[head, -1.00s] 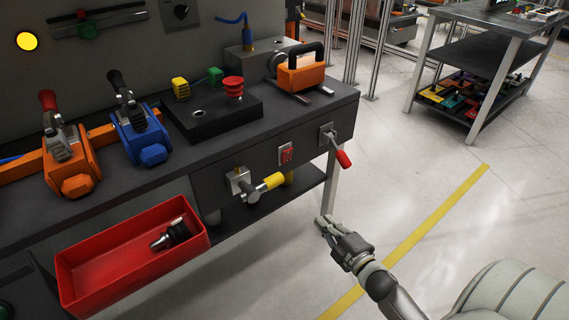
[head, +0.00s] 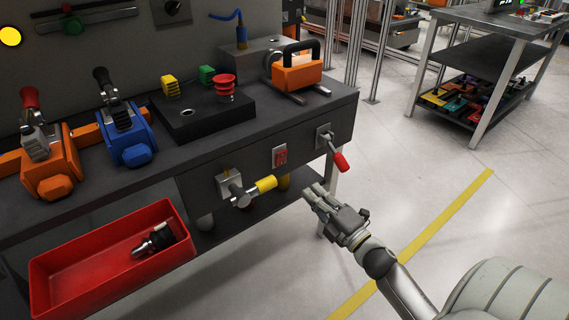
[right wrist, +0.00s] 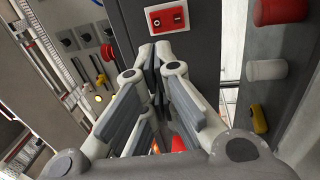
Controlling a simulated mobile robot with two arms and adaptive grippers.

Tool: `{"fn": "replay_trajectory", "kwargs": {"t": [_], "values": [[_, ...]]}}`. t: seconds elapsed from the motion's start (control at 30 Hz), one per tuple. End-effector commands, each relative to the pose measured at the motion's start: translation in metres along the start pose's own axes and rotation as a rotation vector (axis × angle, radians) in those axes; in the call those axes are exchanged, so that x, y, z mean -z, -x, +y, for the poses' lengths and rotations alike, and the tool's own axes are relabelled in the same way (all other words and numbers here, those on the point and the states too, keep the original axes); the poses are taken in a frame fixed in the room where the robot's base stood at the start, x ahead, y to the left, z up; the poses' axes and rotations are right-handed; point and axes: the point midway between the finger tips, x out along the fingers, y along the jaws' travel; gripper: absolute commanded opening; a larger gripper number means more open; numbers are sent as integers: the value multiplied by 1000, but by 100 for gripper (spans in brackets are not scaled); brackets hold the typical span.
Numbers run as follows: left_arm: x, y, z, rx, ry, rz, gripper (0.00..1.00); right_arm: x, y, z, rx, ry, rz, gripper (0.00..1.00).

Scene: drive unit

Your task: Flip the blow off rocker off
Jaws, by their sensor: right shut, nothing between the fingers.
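A red rocker (head: 280,156) in a pale plate sits on the dark front panel of the bench, between a yellow-handled valve and a red-handled lever. In the right wrist view the red rocker (right wrist: 167,17) shows at the top, ahead of the fingertips and apart from them; I cannot tell which way it is tipped. My right gripper (head: 311,191) is shut and empty, in front of the panel, below and right of the rocker. Its closed fingers (right wrist: 154,52) also show in the right wrist view. My left gripper is not in view.
The yellow-handled valve (head: 238,187) juts out left of the rocker. The red-handled lever (head: 334,149) juts out to its right, above my right gripper. A red bin (head: 60,283) sticks out at lower left. Open floor (head: 410,190) lies to the right.

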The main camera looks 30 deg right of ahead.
Motion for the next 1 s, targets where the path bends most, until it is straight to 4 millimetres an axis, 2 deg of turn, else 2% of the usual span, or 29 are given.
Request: {"fn": "replay_trajectory", "kwargs": {"t": [0.4,0.6,0.8,1.0], "values": [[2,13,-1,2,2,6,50,0,-73,0,-2,1,0,0],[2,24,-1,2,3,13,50,-1,-104,0,-1,1,-1,0],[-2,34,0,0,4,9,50,0,-123,0,0,0,-1,0],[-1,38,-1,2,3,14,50,0,-128,0,1,-1,-1,0]]}}
